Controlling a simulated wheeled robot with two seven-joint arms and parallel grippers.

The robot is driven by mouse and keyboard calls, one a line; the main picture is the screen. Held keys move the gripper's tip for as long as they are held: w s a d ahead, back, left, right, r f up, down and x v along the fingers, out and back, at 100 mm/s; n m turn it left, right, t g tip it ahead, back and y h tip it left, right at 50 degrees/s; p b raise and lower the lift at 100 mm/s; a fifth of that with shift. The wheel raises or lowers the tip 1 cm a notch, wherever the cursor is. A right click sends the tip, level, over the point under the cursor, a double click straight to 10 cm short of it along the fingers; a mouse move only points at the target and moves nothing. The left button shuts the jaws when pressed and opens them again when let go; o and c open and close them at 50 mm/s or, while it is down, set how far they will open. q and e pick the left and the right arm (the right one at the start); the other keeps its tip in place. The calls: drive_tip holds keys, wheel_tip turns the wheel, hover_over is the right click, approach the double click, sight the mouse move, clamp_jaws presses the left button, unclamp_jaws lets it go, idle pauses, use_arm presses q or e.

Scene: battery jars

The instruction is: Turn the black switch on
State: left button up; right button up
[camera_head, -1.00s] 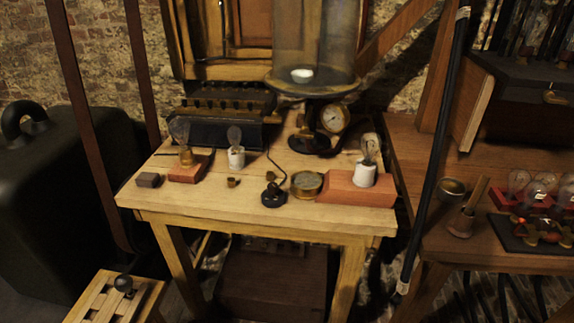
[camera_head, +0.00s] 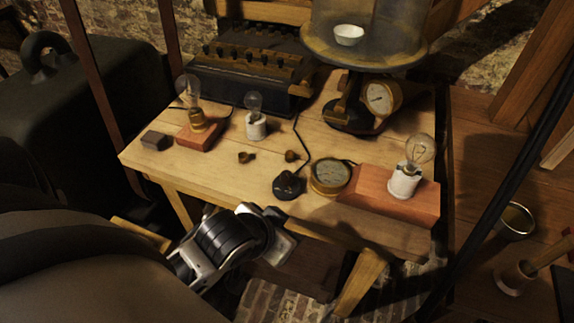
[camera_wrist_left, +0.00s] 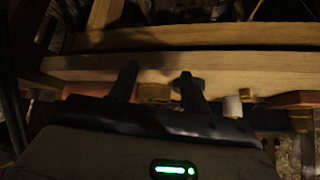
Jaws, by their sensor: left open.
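The black switch (camera_head: 288,185) is a small round black piece with a raised knob and a black wire, on the wooden table (camera_head: 225,185) near its front edge. My left gripper (camera_head: 280,238) is in front of that edge, below and apart from the switch in the head view; its fingertips are not clear there. In the left wrist view its two dark fingers (camera_wrist_left: 158,72) are spread with nothing between them held. A dark shape partly behind the right finger there seems to be the switch. My right gripper is not in view.
A round brass gauge (camera_head: 330,177) sits just right of the switch. A bulb in a white socket (camera_head: 404,181) stands on a red block (camera_head: 372,192). Bare tabletop lies left of the switch.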

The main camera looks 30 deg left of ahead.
use_arm(q)
drive_tip(key=w+d+r+t+h, duration=0.1)
drive_tip(key=w+r+t, duration=0.55)
drive_tip(key=r, duration=0.55)
drive_tip(key=w+d+r+t+h, duration=0.1)
drive_tip(key=w+d+r+t, duration=0.1)
drive_tip(key=w+r+t, duration=0.75)
drive_tip(key=s+d+r+m+g+h, duration=0.45)
drive_tip(key=d+m+g+h, duration=0.3)
drive_tip(key=m+h, duration=0.2)
drive_tip(key=s+d+r+m+g+h, duration=0.3)
drive_tip(key=d+r+m+g+h, duration=0.3)
drive_tip(key=m+g+h, duration=0.35)
drive_tip(key=n+g+y, duration=0.3)
drive_tip(key=g+y, duration=0.4)
drive_tip(key=y, duration=1.4)
hover_over(286, 174)
wheel_tip(286, 174, down, 14)
wheel_tip(286, 174, down, 16)
drive_tip(key=shift+r+p, duration=0.25)
drive_tip(key=shift+p, duration=0.45)
